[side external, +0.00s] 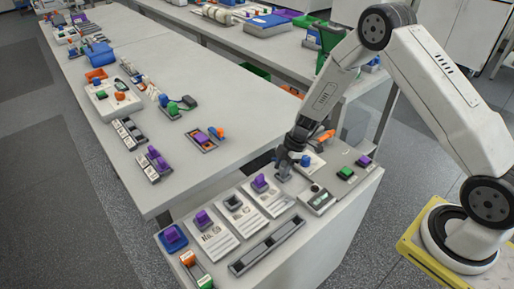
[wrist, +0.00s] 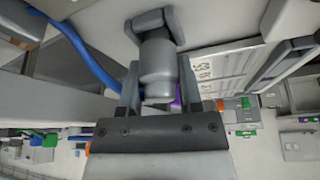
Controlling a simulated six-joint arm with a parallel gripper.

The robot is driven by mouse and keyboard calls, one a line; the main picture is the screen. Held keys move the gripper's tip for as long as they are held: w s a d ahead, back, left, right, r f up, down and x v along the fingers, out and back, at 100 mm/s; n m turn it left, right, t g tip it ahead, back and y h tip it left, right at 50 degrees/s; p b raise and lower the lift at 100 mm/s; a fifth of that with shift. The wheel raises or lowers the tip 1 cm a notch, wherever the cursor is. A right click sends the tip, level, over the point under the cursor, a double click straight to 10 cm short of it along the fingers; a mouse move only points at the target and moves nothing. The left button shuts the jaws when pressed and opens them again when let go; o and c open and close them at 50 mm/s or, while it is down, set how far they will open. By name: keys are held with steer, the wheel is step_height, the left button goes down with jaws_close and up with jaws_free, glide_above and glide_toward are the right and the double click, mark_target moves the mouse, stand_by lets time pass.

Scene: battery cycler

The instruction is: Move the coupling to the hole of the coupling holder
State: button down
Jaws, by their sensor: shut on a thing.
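My gripper (side external: 286,163) is at the far edge of the near bench, low over its top. In the wrist view its two grey fingers (wrist: 158,70) stand on either side of a grey coupling (wrist: 157,55), and it is shut on it. The coupling has a rounded cylindrical body and a wider lobed end pointing away from the gripper. That end is close to a pale surface; I cannot tell whether they touch. In the side view the coupling is too small to make out. I cannot tell for sure which fixture is the coupling holder, and no empty hole shows clearly.
The near bench (side external: 305,258) carries white cards with purple knobs (side external: 203,221), a long dark slotted rail (side external: 267,246), a grey-green device (side external: 317,201) and a green block (side external: 345,173). A blue cable (wrist: 85,50) runs left of the fingers. The longer bench has bare space at its middle.

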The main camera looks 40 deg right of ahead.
steer(key=shift+f, duration=0.15)
steer(key=shift+c, duration=1)
jaws_free()
steer(key=shift+v, duration=3.9)
steer(key=s+a+r+m+h, duration=0.1)
steer(key=s+r+m+h, duration=0.1)
steer(key=s+r+m, duration=0.3)
steer(key=s+a+r+m+t+h, duration=0.1)
steer(key=s+a+r+m+h, duration=0.1)
steer(key=s+r+m, duration=0.4)
steer(key=s+m, duration=0.4)
steer(key=s, duration=0.1)
steer(key=shift+s+a+r, duration=0.3)
steer(key=shift+s+a, duration=0.05)
steer(key=shift+s, duration=0.05)
